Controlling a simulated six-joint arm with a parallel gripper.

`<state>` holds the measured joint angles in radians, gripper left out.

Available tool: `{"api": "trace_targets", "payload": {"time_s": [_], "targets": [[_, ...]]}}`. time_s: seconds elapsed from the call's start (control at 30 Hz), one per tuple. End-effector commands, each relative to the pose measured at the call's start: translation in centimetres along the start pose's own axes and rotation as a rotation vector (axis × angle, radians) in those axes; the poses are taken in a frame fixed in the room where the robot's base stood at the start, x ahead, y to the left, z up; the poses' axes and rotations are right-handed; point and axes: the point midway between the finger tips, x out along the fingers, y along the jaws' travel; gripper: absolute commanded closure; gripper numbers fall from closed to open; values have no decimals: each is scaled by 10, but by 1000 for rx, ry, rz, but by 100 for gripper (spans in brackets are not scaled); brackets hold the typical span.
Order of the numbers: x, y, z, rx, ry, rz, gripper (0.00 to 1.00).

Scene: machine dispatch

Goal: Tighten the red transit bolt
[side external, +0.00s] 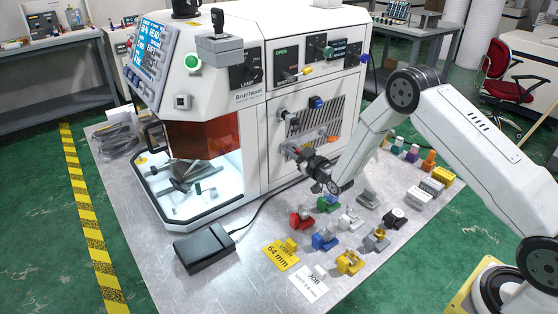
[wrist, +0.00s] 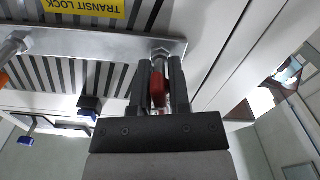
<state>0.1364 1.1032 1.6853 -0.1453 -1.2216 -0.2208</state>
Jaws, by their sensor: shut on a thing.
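The red transit bolt (wrist: 157,90) sits between the two fingers of my gripper (wrist: 160,68) in the wrist view, which are shut on it. Its metal end meets the right end of a flat metal bar (wrist: 110,45) on the machine's vented panel. A yellow "TRANSIT LOCK" label (wrist: 84,7) shows upside down above the bar. In the side external view my gripper (side external: 298,153) reaches the machine's side panel from the right. The bolt is mostly hidden there by the fingers.
A second bolt with an orange part (side external: 333,139) is at the bar's other end. Blue-capped knobs (side external: 317,103) stick out nearby. Several coloured fixtures, such as a red one (side external: 301,218), stand on the table below my arm. A black pedal box (side external: 204,248) lies in front.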

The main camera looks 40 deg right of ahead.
Motion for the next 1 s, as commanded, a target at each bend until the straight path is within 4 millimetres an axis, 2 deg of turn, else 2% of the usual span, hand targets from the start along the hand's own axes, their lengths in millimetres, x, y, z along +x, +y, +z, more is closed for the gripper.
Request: {"api": "trace_targets", "payload": {"time_s": [1.0], "targets": [[-1, 0, 1, 965, -2, 1, 100]]}}
